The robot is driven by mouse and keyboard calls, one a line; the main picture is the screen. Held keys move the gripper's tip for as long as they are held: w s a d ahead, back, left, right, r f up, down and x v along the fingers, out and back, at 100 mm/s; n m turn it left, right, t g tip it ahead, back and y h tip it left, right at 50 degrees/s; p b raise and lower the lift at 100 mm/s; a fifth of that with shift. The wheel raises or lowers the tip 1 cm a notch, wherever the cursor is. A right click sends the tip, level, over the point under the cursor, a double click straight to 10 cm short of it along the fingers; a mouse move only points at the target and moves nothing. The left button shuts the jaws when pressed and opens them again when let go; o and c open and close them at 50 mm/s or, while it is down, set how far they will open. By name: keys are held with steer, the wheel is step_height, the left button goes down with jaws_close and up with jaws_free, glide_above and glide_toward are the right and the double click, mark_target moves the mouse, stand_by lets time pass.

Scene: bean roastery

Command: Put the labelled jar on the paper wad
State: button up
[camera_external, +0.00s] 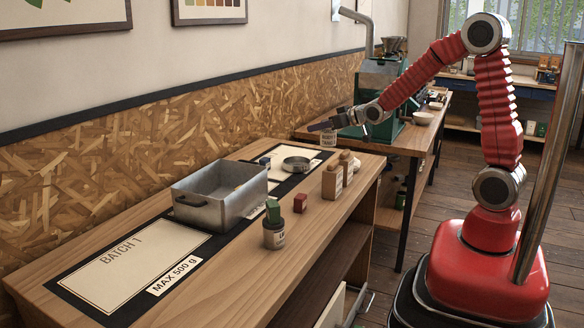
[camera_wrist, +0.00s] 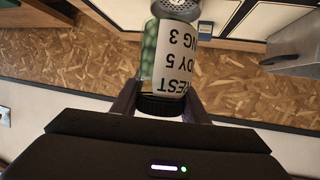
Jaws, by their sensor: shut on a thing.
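The labelled jar (camera_wrist: 170,62) is clear with greenish contents, a dark lid and a white label in black print. It fills the middle of the wrist view, upside down in that picture, between my two fingers. My gripper (camera_wrist: 160,98) is shut on it near the dark lid. In the external view my gripper (camera_external: 330,124) is raised near the far end of the bench, with the held jar (camera_external: 328,138) small below the fingers. I cannot make out the paper wad for certain in either view.
A grey metal bin (camera_external: 218,205) stands mid-bench. The BATCH 1 sheet (camera_external: 130,258) at the near end is clear.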

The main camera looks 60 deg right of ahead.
steer(key=s+d+r+m+h, duration=0.1)
steer(key=s+d+r, duration=0.1)
steer(key=s+d, duration=0.5)
steer(key=d, duration=0.3)
steer(key=shift+m+g+h, duration=0.3)
steer(key=shift+h, duration=0.1)
steer(key=shift+r, duration=0.1)
step_height(320, 180, down, 6)
steer(key=shift+f, duration=0.2)
steer(key=shift+f, duration=1.8)
